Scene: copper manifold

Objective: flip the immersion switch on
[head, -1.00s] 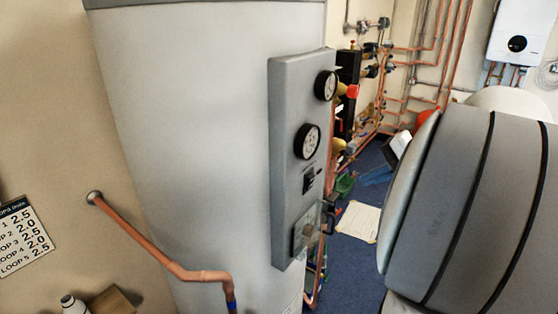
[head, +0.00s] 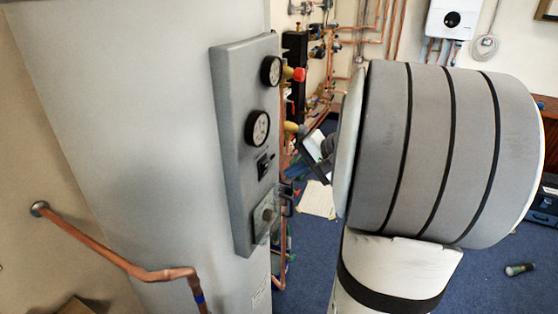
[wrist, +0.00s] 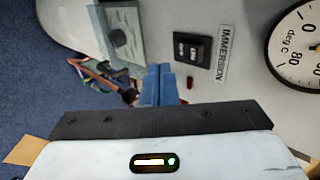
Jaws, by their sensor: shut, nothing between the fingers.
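The immersion switch (wrist: 192,50) is a small black rocker on the grey panel, beside the IMMERSION label (wrist: 222,53) in the wrist view. I cannot tell which way it is set. A small red lamp (wrist: 189,83) sits near it. My gripper's blue fingers (wrist: 158,85) are shut with nothing between them, just left of and below the switch in the picture; contact does not show. In the head view the switch (head: 264,166) is on the panel below two dials. My gripper (head: 291,169) is right of it, partly hidden by my arm.
The panel (head: 232,150) stands out from a tall grey cylinder (head: 130,120). A box with a clear cover (head: 265,216) projects below the switch. Copper pipes and red and yellow valve fittings (head: 295,74) lie behind. A copper pipe (head: 120,262) crosses at lower left.

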